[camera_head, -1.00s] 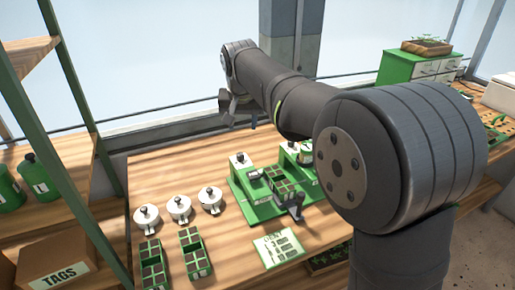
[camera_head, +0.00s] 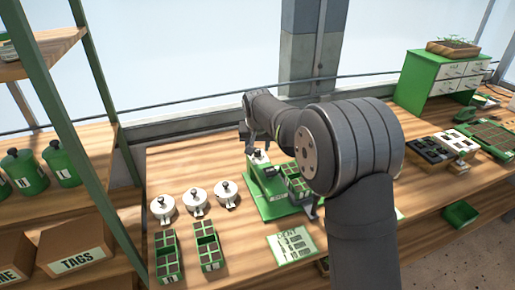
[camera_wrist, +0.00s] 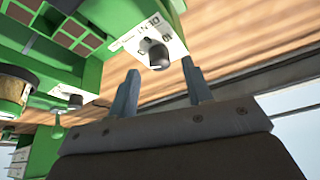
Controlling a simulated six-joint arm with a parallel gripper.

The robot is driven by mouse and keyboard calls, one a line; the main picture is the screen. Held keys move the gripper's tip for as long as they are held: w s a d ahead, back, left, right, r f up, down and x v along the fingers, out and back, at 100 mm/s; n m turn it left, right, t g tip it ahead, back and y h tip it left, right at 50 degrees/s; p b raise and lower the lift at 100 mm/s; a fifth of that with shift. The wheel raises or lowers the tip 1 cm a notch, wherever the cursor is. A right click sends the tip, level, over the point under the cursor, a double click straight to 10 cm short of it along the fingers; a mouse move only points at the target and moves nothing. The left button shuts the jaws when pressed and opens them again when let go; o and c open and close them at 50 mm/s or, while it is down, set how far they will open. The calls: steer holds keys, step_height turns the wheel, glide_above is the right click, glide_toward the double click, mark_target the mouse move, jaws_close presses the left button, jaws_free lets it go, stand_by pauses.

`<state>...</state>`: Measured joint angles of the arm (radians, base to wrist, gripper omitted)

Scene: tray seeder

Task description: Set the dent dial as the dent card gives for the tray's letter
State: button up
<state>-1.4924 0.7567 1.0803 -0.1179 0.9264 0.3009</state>
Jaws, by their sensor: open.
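The green seeder (camera_head: 262,208) stands on the bench, with a cell tray (camera_head: 297,186) on it, partly behind my arm. The dent card (camera_head: 292,243) lies flat in front; its heading reads DENT, its rows are too small to read. In the wrist view, a dark round dial knob (camera_wrist: 153,52) sits on a white marked plate (camera_wrist: 140,34); I cannot tell which dial it is or its exact setting. My gripper (camera_wrist: 160,70) is open, fingers pointing toward the knob, apart from it. A second knob (camera_wrist: 73,101) shows lower left. The tray's letter is not readable.
Three white lidded pots, one at the left (camera_head: 162,207), stand left of the seeder. Two green cell trays, one at far left (camera_head: 167,257), lie before them. A green shelf post (camera_head: 95,130) rises at left. The bench between pots and window is clear.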

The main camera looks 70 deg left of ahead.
steer(key=shift+x, duration=0.95)
steer(key=c, duration=1)
